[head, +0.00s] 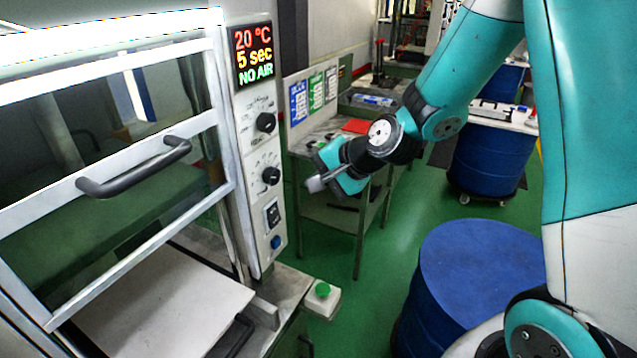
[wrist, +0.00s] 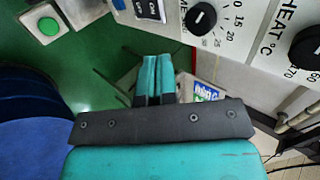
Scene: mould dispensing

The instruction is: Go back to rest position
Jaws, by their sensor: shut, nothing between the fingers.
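My gripper (head: 316,184) is at the end of my teal arm, in the middle of the head view. It hangs in the air to the right of the oven's control panel (head: 258,150), in front of a work table. In the wrist view its two teal fingers (wrist: 156,78) lie side by side, closed, with nothing between them. The control panel's knobs and a green button (wrist: 48,26) show at the top of the wrist view. The oven's display reads 20 °C, 5 sec, NO AIR.
The oven's glass door (head: 110,180) with its dark handle (head: 135,168) fills the left. A green button box (head: 322,298) sticks out at its lower right. Blue drums (head: 478,262) stand on the right. Green floor (head: 385,262) is clear between the table and the near drum.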

